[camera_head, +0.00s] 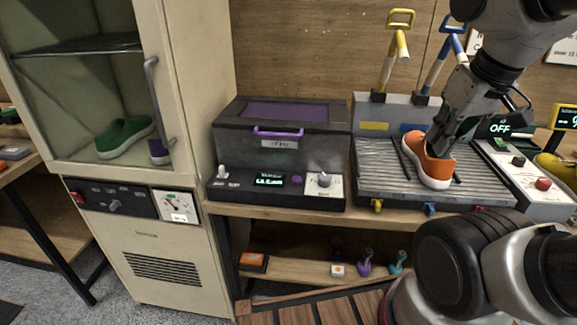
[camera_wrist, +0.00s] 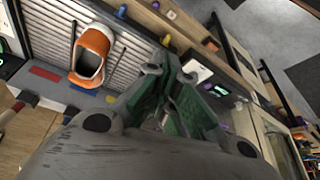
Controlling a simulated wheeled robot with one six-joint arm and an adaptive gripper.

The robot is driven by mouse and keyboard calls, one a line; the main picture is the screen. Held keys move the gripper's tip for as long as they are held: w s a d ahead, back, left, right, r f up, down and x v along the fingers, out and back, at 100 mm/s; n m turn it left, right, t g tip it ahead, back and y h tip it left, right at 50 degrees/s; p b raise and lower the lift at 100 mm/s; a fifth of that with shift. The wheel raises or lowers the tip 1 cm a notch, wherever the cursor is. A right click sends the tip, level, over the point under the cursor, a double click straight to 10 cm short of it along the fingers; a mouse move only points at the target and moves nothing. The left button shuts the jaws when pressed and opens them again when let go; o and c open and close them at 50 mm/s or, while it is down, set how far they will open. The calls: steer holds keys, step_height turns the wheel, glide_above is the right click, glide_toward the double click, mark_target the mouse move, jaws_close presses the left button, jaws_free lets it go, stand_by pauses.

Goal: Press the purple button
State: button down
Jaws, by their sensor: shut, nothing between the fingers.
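The purple button (camera_head: 297,181) is a small round knob on the front panel of a dark grey box (camera_head: 281,145) with a purple lid window and handle. It sits between a lit display (camera_head: 270,181) and a white dial plate (camera_head: 322,184). My gripper (camera_head: 438,150) shows in the head view over the grooved tray, beside and partly in front of an orange shoe, well right of the button. In the wrist view, my gripper's green-padded fingers (camera_wrist: 182,75) are shut and empty, and the purple button cannot be made out for certain.
The orange shoe (camera_head: 432,168) rests on the grooved tray (camera_head: 385,180); it also shows in the wrist view (camera_wrist: 93,52). Yellow and blue handled tools (camera_head: 397,45) stand behind it. A cream cabinet (camera_head: 188,80) with a green shoe (camera_head: 124,137) flanks the box's left.

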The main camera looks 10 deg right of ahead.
steer(key=n+g+y, duration=0.2)
steer(key=n+y, duration=0.5)
steer(key=n, duration=0.7)
glide_toward(296, 178)
step_height(296, 178, up, 4)
steer(key=shift+w, duration=0.2)
steer(key=x, duration=1)
steer(key=shift+s, duration=0.1)
